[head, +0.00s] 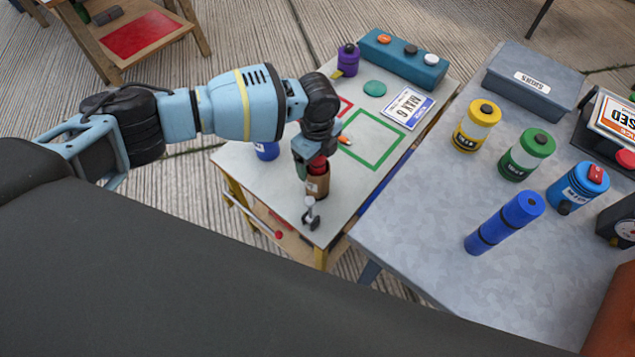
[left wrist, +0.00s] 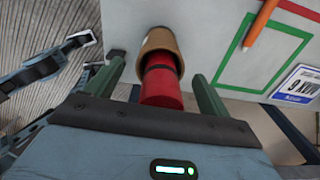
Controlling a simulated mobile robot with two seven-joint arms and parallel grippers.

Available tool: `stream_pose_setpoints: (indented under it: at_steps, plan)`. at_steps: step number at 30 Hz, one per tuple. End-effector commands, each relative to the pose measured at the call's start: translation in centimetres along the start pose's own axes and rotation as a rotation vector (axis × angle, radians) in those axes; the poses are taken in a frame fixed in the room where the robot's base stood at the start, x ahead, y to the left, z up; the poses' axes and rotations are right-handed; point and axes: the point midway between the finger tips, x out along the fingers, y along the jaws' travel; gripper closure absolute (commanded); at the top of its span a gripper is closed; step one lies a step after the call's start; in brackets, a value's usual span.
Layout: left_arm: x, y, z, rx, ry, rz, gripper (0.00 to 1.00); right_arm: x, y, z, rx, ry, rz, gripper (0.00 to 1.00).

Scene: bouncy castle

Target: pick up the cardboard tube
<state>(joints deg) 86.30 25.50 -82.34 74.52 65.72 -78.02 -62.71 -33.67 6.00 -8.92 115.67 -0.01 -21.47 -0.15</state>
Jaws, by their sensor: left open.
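A brown cardboard tube (head: 318,186) stands near the front edge of the white table. A red cylinder (head: 317,163) shows at its upper end, inside or on top of it; I cannot tell which. In the left wrist view the tan tube (left wrist: 158,41) lies just beyond the red cylinder (left wrist: 161,88). My left gripper (head: 313,158) points down over them and is open. Its two green fingers (left wrist: 158,74) are on either side of the red cylinder, with visible gaps, and are not closed on anything. My right gripper is not in view.
An orange marker (head: 345,140) lies behind. The grey table (head: 430,225) at right holds several coloured containers and a blue cylinder (head: 503,223).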

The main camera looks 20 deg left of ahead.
Motion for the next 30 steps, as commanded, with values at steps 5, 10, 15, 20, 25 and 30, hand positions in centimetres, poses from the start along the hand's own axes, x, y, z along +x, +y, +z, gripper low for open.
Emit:
stream_pose_setpoints:
  at_steps: [5,10,15,20,25,30]
  plan:
    - [1.49,0.02,-0.08,0.001,0.001,0.001,0.19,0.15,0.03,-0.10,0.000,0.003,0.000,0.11]
    - [1.53,0.01,-0.06,0.001,0.000,0.000,0.19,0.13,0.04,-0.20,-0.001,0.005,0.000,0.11]
    - [1.50,0.00,-0.06,0.001,0.000,0.000,0.33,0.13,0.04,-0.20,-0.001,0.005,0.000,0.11]
    - [1.49,0.00,-0.05,0.001,0.000,0.000,0.54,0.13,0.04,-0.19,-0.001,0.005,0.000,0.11]
    - [1.48,0.00,-0.05,0.001,0.000,0.000,0.77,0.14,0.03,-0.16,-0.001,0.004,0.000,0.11]
    - [1.48,0.00,-0.04,0.001,0.000,0.000,0.99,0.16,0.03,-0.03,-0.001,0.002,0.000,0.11]
